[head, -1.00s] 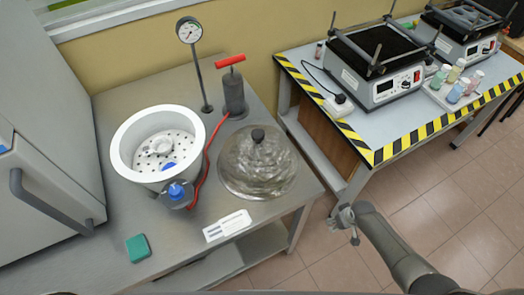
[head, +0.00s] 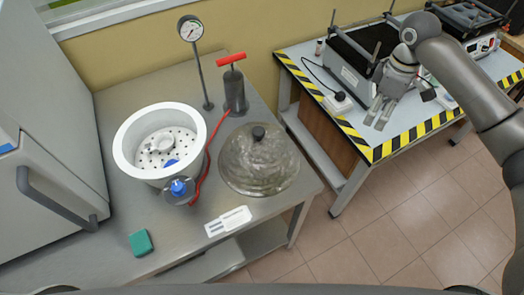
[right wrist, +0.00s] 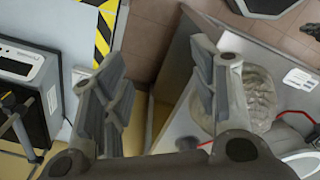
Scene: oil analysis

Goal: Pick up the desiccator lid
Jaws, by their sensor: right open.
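My right gripper (head: 381,113) is open and empty, up and to the right of the lid, over the near edge of the striped table. In the right wrist view the two fingers (right wrist: 158,95) stand wide apart, and the lid (right wrist: 262,98) shows beyond the right finger, partly covered by it. My left gripper is not in view.
A red-handled pump (head: 233,88) with a red hose and a pressure gauge (head: 190,30) stand behind the lid. A white card (head: 228,221) lies in front of it. A green block (head: 141,243) sits near the front edge. A gap separates the metal table from the striped table (head: 408,138).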

